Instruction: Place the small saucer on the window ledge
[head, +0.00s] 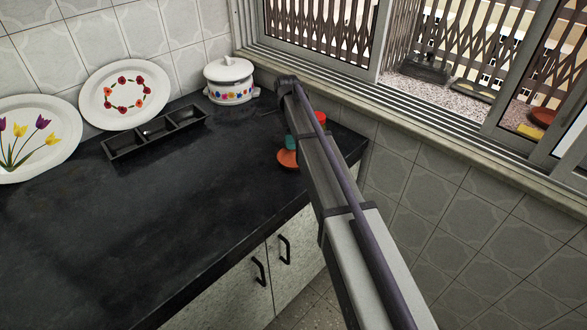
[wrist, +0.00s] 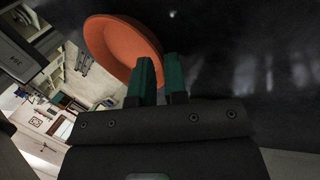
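The small saucer (head: 287,159) is orange and shows at the right part of the dark counter, partly hidden by my arm. In the wrist view it is a round orange dish (wrist: 112,42), its rim running in between my fingertips. My gripper (wrist: 160,78) has green fingertips close together, with the saucer's rim pinched between them. In the head view only a bit of green fingertip (head: 291,142) shows beside my arm. I cannot tell whether the saucer touches the counter. The window ledge (head: 464,88) is a speckled stone strip behind the open window.
On the ledge stand a dark object (head: 425,67), an orange dish (head: 543,117) and a yellow item (head: 530,131). The window frame (head: 500,118) borders the ledge. A lidded white pot (head: 230,91), a black divided tray (head: 155,135) and two decorated plates stand at the counter's back; a red item (head: 320,116) is beside my arm.

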